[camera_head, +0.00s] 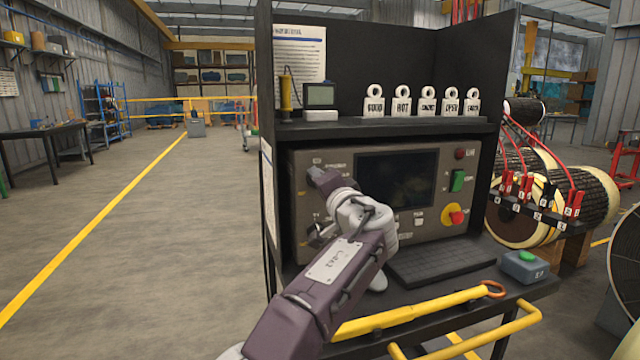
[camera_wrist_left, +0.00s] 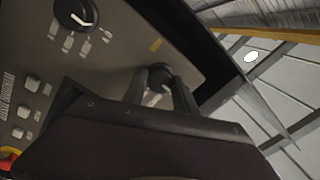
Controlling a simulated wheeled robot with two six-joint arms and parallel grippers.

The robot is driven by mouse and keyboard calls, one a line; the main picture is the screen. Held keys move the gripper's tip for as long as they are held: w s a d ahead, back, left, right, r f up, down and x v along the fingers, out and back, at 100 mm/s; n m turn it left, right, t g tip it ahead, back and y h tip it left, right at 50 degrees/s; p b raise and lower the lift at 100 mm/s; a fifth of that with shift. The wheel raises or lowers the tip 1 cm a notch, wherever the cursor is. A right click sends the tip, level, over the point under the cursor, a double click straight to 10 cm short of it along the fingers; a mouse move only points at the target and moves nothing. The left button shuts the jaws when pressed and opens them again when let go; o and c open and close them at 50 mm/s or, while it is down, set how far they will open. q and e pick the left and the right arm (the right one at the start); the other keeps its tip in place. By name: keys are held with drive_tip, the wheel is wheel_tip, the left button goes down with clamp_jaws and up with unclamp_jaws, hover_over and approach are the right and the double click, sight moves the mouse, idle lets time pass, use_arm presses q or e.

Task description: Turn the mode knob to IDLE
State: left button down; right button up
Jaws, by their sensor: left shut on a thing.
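The grey control panel (camera_head: 446,158) stands in a dark cabinet. My left gripper (camera_head: 318,178) is at its upper left. In the left wrist view my left gripper (camera_wrist_left: 161,82) is shut on a dark round knob (camera_wrist_left: 159,72), with one finger on each side of it. The fingers hide much of this knob, and I cannot read its setting. A second dark knob (camera_wrist_left: 76,14) with a white pointer shows in the left wrist view, apart from the fingers. The small labels are too blurred to read. My right gripper is not in view.
The panel has a dark screen (camera_head: 398,181), a green switch (camera_head: 457,181) and a red stop button (camera_head: 457,217) on yellow. A keyboard (camera_head: 440,262) lies below. A yellow bar (camera_head: 410,311) crosses the front. Several tags (camera_head: 403,104) stand on the shelf above.

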use_arm(q)
drive_tip(key=shift+r, duration=0.15)
drive_tip(key=c, duration=1)
unclamp_jaws()
drive_tip(key=shift+o, duration=0.2)
drive_tip(key=b+v, duration=0.2)
drive_tip(key=v, duration=0.7)
drive_tip(key=shift+b, duration=0.3)
drive_tip(key=shift+a, duration=0.1)
